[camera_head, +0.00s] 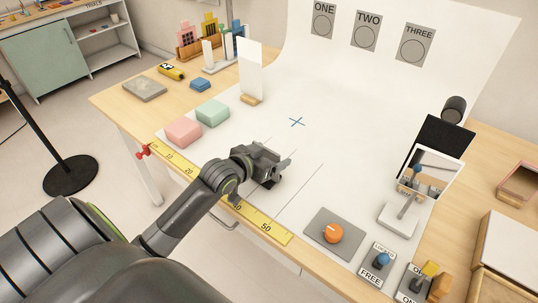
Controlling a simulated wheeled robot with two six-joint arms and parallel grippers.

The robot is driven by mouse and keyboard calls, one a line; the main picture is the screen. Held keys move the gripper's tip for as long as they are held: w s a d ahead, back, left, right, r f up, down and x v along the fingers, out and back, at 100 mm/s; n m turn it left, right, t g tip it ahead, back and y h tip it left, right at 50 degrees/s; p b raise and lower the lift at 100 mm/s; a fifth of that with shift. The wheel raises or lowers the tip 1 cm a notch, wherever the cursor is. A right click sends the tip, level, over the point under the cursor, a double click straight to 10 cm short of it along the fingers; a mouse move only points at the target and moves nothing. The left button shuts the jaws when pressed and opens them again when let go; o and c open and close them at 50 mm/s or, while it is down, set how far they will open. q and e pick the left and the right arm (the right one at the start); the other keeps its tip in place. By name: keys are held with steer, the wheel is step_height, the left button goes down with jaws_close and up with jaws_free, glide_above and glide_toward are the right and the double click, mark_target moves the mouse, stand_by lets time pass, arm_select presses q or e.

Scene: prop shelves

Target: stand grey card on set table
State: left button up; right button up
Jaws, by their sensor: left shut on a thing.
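My left gripper (284,168) is low over the front middle of the white set table sheet (325,165), behind the yellow ruler. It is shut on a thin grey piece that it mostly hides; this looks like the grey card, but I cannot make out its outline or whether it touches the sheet. A blue cross mark (297,122) lies on the sheet behind and to the right of the gripper. Thin lines run over the sheet on both sides of the gripper. My right gripper is not in view.
Pink (183,131) and green (212,112) blocks and an upright white card (250,70) stand left. An orange knob (332,233), switches (382,261) and a framed mirror (436,170) stand right. The yellow ruler (262,225) edges the front. Around the cross is clear.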

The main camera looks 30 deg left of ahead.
arm_select(q)
steer(key=o, duration=0.9)
steer(key=shift+f, duration=0.1)
steer(key=shift+r, duration=0.25)
steer(key=shift+s, duration=0.35)
steer(key=p+v, duration=0.1)
steer(key=v, duration=1)
steer(key=shift+s+r, duration=0.1)
steer(key=shift+r, duration=0.05)
